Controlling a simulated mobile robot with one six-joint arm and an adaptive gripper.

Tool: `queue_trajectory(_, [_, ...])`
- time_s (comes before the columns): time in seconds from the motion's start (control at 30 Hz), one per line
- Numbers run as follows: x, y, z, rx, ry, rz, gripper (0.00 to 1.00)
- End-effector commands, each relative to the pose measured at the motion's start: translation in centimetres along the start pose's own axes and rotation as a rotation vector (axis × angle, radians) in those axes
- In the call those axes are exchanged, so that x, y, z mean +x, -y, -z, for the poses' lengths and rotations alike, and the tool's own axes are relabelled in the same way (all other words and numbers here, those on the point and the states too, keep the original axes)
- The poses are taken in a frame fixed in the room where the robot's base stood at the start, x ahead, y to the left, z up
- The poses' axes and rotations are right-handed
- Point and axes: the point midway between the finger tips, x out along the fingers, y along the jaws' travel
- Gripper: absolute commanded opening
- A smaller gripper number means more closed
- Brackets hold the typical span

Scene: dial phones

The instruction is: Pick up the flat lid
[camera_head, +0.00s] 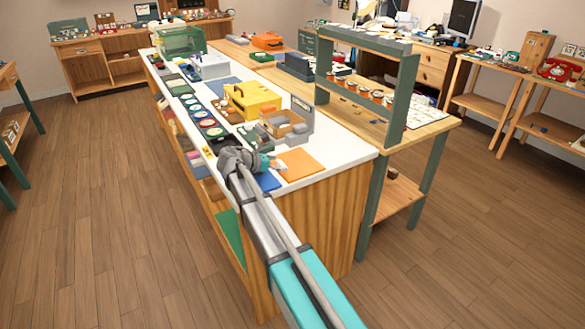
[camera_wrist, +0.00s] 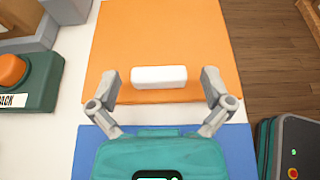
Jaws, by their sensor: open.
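A white, block-like piece with rounded edges (camera_wrist: 159,77) lies on the orange mat (camera_wrist: 190,30) in the wrist view. I cannot tell for sure whether it is the flat lid; no other lid is clear in this view. My gripper (camera_wrist: 161,84) is open, with one finger to the left of the white piece and one to the right. A gap shows on both sides. In the head view my gripper (camera_head: 267,163) is over the near end of the white counter, beside the orange mat (camera_head: 302,165). The arm and gripper hide part of the counter there.
A blue mat (camera_wrist: 238,150) lies beside the orange one. A green box with an orange button (camera_wrist: 30,80) stands to the left. A dark case (camera_wrist: 288,150) is at lower right. In the head view, a brown divided box (camera_head: 284,123) and a yellow box (camera_head: 252,98) stand farther along the counter.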

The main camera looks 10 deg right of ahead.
Motion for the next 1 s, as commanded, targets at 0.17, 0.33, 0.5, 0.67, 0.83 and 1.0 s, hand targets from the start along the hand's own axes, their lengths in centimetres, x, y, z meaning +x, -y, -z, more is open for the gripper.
queue_trajectory(0.17, [1.14, 0.01, 0.03, 0.0, 0.0, 0.001, 1.0])
queue_trajectory(0.33, [1.16, 0.01, -0.05, 0.0, 0.0, 0.0, 1.0])
queue_trajectory(0.5, [1.15, 0.01, -0.05, 0.0, 0.0, 0.0, 1.0])
queue_trajectory(0.67, [1.16, 0.02, -0.05, 0.0, 0.0, 0.001, 1.0])
queue_trajectory(0.83, [1.16, 0.02, -0.05, 0.0, 0.0, 0.001, 0.78])
queue_trajectory(1.0, [1.16, 0.03, -0.05, 0.0, 0.0, 0.001, 0.46])
